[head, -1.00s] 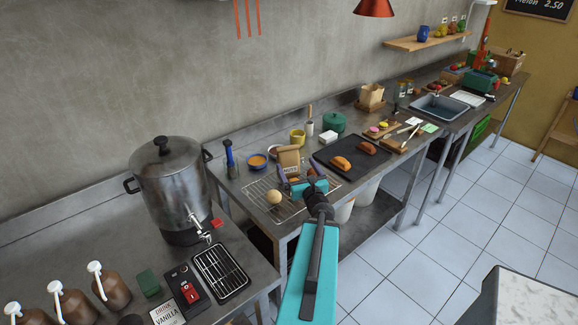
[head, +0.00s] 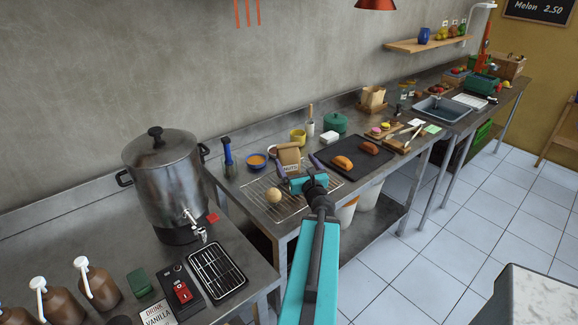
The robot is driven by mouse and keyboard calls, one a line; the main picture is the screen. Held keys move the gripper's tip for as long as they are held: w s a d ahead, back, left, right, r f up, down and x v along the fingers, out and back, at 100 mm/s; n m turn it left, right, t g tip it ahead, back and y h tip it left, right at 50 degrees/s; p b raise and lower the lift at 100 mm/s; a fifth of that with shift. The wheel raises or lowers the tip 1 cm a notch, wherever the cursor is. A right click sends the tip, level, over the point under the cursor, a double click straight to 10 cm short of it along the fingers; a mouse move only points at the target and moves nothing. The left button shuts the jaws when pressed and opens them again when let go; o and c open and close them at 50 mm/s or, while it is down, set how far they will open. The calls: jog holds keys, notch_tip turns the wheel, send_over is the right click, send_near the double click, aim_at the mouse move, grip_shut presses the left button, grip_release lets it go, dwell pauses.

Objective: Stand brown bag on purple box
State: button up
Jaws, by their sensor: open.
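A brown paper bag (head: 289,156) with printed lettering stands upright on the metal counter, at the back edge of a wire rack (head: 262,203). My gripper (head: 298,165) is open. In the head view its two dark purple-blue fingers lie to the left and right of the bag's lower part. I cannot tell whether the fingers touch the bag or stop short of it. The bag's base is partly hidden by my gripper. I cannot make out a purple box; one may be hidden behind my gripper.
A round bun (head: 274,195) is on the rack at left. A dark tray (head: 352,156) with loaves lies close on the right.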

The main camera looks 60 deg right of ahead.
aim_at(292, 154)
jog(key=shift+w+d+b, duration=0.25)
jog(key=shift+d+b, duration=0.05)
jog(key=shift+b, duration=2.4)
jog(key=shift+w+d, duration=0.15)
jog(key=shift+p+x, duration=0.7)
jog(key=shift+x, duration=1.95)
jog(key=shift+r, duration=0.1)
jog(key=shift+w+d, duration=0.1)
jog(key=shift+p+x, duration=0.65)
jog(key=shift+x, duration=0.7)
jog(key=shift+a+p+x, duration=0.2)
jog(key=shift+p+x, duration=0.1)
jog(key=shift+x, duration=0.85)
jog(key=shift+w, duration=0.1)
